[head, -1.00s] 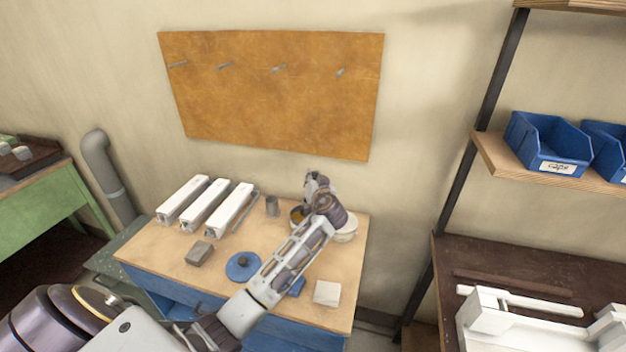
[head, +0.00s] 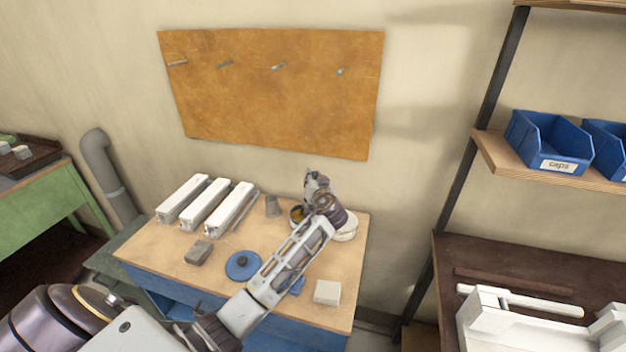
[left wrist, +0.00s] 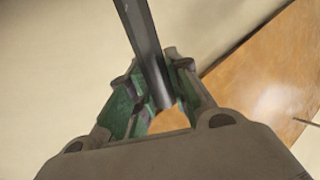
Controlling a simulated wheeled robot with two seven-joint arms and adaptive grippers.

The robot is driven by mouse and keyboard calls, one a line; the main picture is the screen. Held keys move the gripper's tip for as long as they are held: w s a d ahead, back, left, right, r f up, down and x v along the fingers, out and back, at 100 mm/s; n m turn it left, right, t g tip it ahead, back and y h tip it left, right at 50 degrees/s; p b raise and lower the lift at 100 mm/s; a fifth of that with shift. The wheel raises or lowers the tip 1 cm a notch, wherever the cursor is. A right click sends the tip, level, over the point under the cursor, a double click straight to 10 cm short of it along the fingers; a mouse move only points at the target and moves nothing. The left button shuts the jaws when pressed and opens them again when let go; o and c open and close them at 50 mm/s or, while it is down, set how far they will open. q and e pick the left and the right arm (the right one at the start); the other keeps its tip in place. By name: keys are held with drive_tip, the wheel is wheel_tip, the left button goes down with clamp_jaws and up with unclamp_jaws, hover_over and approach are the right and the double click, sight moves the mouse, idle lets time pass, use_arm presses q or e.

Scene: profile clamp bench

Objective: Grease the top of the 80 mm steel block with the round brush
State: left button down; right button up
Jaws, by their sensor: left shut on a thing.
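My left gripper (head: 315,184) is at the back right of the wooden bench top, in front of the wall. In the left wrist view its green-padded fingers (left wrist: 158,100) are shut on a dark grey bar (left wrist: 146,45), which looks like the handle of the round brush. The brush's bristles do not show. A grey block (head: 198,252), which looks like the steel block, lies at the front left of the bench, well apart from the gripper. A round tin with yellow-brown content (head: 296,215) stands just below and left of the gripper, partly hidden. My right gripper is not in view.
Three white profiles (head: 206,205) lie at the back left, near a small grey cup (head: 272,207). A white round thing (head: 347,228) stands beside the gripper. A pegboard (head: 275,95) hangs behind.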

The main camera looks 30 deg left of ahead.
use_arm(q)
drive_tip(key=shift+f+b, duration=0.4)
drive_tip(key=shift+f, duration=0.1)
idle(1.2)
drive_tip(key=shift+r, duration=0.15)
drive_tip(key=shift+r+p, duration=2.1)
drive_tip(key=shift+r, duration=1.35)
drive_tip(key=shift+d+f, duration=0.1)
drive_tip(key=shift+f, duration=0.05)
